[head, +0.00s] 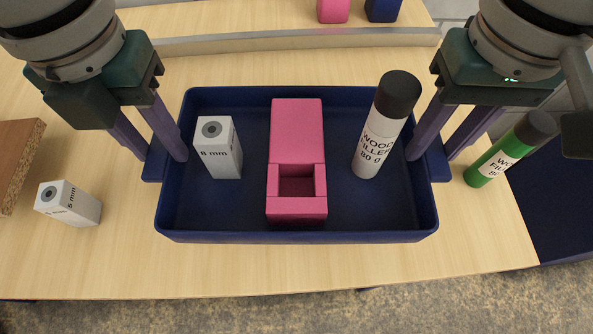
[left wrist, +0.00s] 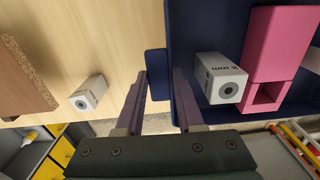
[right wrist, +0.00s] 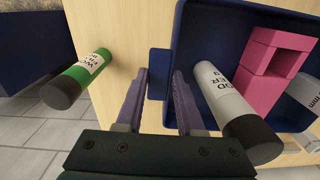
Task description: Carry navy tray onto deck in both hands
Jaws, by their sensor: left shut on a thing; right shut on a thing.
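The navy tray (head: 200,236) is level over the light wooden table, and I cannot tell whether it touches the tabletop. My left gripper (head: 160,155) is shut on the tray's left handle, also seen in the left wrist view (left wrist: 155,62). My right gripper (head: 438,155) is shut on the right handle, which shows in the right wrist view (right wrist: 158,60).
A white 5 mm box (head: 68,203) and a brown board (head: 18,160) are left of the tray. A green wood filler tube (head: 510,150) is on the right. A navy surface (head: 555,205) lies beyond the table's right edge; I cannot tell if it is the deck.

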